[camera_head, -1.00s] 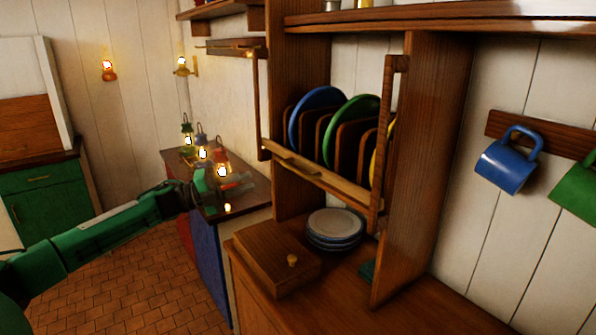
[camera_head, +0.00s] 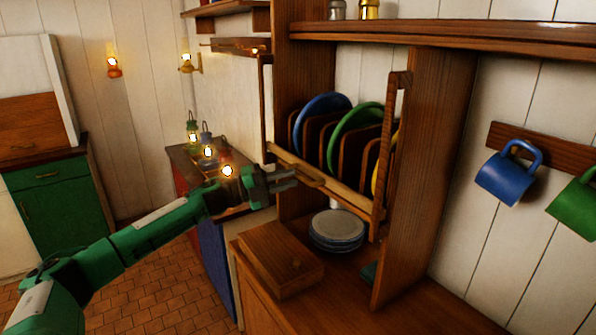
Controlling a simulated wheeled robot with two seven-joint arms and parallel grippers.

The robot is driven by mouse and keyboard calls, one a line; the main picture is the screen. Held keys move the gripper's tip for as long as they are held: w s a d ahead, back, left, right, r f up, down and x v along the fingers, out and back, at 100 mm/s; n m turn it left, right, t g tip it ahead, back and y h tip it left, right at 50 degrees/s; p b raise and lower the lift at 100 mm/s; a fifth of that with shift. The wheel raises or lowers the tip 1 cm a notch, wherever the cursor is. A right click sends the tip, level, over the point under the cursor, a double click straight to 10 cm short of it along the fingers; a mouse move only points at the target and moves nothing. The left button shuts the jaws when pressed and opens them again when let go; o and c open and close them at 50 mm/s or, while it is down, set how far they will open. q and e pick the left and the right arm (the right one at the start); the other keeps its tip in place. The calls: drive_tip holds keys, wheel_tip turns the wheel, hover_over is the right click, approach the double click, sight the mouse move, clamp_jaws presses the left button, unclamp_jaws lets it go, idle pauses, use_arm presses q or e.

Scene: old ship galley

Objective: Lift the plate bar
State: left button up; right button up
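The plate bar (camera_head: 345,194) is a light wooden rail across the lower front of the plate rack, between two upright side arms. A small handle stands out on its left part. Behind it stand a blue plate (camera_head: 318,103), a green plate (camera_head: 352,121) and a partly hidden yellow plate, between wooden dividers. My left gripper (camera_head: 292,180) is just in front of the left half of the bar, near the handle. Its fingers point right, are apart and hold nothing. I cannot tell whether they touch the handle. My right gripper is out of view.
Below the bar, stacked plates (camera_head: 337,229) and a wooden box (camera_head: 277,257) stand on the counter. Lit lanterns (camera_head: 208,150) stand on the counter behind my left arm. A blue mug (camera_head: 506,178) and a green mug (camera_head: 577,205) hang at the right.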

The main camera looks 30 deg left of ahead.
sight(298, 174)
use_arm(q)
drive_tip(key=shift+p+x, duration=0.55)
drive_tip(key=shift+x, duration=1.15)
drive_tip(key=shift+c, duration=0.4)
clamp_jaws()
drive_tip(key=shift+r, duration=0.1)
